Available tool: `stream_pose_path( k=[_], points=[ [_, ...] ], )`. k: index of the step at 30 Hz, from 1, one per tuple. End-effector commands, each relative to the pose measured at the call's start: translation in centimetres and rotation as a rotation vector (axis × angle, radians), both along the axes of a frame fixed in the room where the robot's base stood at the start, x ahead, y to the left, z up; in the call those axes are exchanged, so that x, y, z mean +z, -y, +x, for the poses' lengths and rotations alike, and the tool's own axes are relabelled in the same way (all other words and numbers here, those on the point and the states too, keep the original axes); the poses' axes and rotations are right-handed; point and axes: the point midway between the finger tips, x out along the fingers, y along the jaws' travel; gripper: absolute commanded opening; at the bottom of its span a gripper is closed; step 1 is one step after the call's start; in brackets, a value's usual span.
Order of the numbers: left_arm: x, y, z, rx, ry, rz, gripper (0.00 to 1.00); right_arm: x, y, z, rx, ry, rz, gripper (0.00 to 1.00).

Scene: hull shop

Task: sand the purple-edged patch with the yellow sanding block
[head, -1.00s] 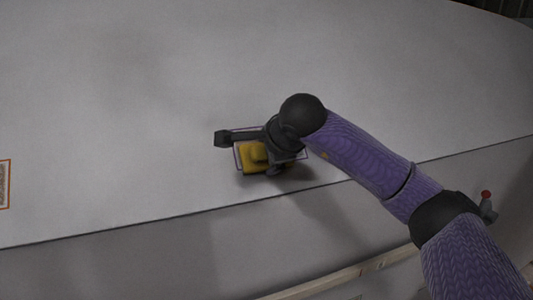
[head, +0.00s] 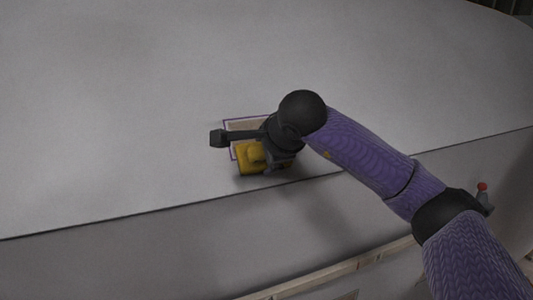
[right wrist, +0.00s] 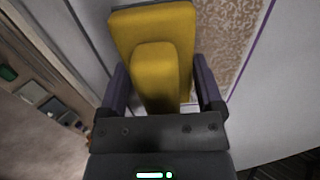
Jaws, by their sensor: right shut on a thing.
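The purple-edged patch (head: 240,124) is on the grey hull surface, partly hidden by my right arm and the block. Its far left part shows brownish inside a purple outline. In the right wrist view the patch (right wrist: 225,35) is mottled tan, right of the block. The yellow sanding block (head: 250,161) lies over the near side of the patch. My right gripper (head: 262,153) is shut on its raised handle, with a finger on each side in the right wrist view (right wrist: 160,85). Whether the block presses on the surface, I cannot tell. My left gripper is out of view.
The grey hull panel (head: 110,90) is broad and clear beyond and left of the patch. Its near edge runs close below the block. A wooden rail (head: 330,277) lies lower down, and a small red-tipped fitting (head: 482,188) sticks out at the right.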

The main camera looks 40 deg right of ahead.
Motion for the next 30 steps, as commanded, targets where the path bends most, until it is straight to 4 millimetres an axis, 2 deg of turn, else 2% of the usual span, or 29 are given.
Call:
stream_pose_path(
  k=[5, 13, 22, 30],
  points=[
    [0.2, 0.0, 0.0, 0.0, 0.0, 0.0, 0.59, 0.7, -0.1, -0.7, -0.001, 0.002, 0.0, 0.33],
    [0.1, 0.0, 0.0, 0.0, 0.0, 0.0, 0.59, 0.6, 0.0, -0.7, -0.001, 0.001, 0.0, 0.33],
    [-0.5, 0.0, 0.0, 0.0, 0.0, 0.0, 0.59, 0.5, 2.8, -1.4, -0.003, 0.001, 0.0, 0.33],
    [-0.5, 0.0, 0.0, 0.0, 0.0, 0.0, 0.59, 0.6, 2.9, -1.4, -0.001, 0.001, 0.0, 0.33]
  ],
)
